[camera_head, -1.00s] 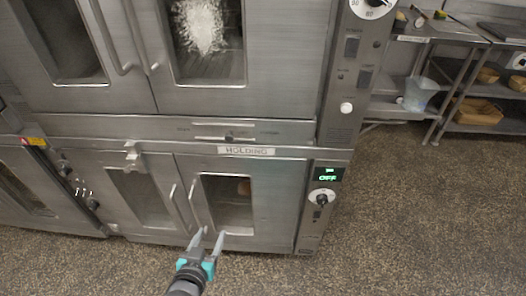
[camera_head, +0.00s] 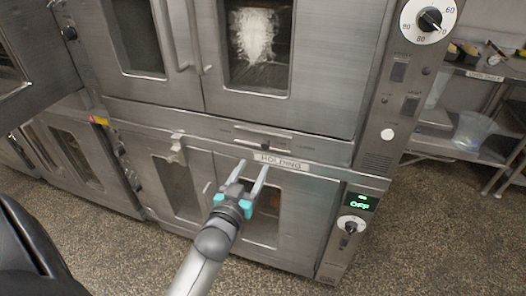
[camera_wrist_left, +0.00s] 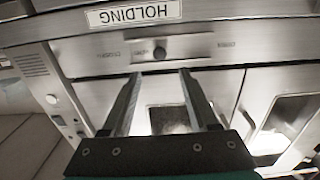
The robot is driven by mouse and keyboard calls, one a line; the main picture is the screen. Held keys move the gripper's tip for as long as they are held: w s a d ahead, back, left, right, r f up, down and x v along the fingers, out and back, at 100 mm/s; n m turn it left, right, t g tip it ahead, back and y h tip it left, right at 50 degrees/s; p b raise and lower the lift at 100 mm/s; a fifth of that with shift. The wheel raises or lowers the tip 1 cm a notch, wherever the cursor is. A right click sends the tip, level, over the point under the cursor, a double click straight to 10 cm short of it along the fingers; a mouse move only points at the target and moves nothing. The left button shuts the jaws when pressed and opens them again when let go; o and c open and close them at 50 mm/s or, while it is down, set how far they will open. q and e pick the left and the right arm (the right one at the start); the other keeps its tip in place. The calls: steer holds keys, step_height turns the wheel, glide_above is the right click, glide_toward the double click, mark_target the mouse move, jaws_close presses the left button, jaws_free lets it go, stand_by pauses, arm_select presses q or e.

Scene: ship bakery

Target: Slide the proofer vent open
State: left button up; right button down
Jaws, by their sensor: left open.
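The proofer is a steel cabinet (camera_head: 330,120) with doors above and a lower section labelled HOLDING. The vent is a thin horizontal slot (camera_head: 246,141) in the strip above that label, with a small dark knob (camera_head: 264,146). In the left wrist view, which is upside down, the knob (camera_wrist_left: 160,53) sits in the slot between small markings I cannot read. In the wrist view the gripper (camera_wrist_left: 160,73) points toward the knob, which appears beyond and between the fingertips, apparently untouched. My right gripper is out of view.
The HOLDING label (camera_head: 282,161) is just under the slot. A latch (camera_head: 177,148) sticks out to its left. A control panel with a dial (camera_head: 428,20) and an OFF display (camera_head: 360,203) is at right. A steel shelf (camera_head: 450,147) stands beyond open floor (camera_head: 430,230).

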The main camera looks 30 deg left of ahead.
mark_target(265, 146)
arm_select(q)
steer(key=b+x, duration=0.1)
steer(key=x, duration=0.7)
steer(key=shift+w, duration=0.2)
steer(key=shift+c, duration=0.2)
jaws_close()
stand_by(1.0)
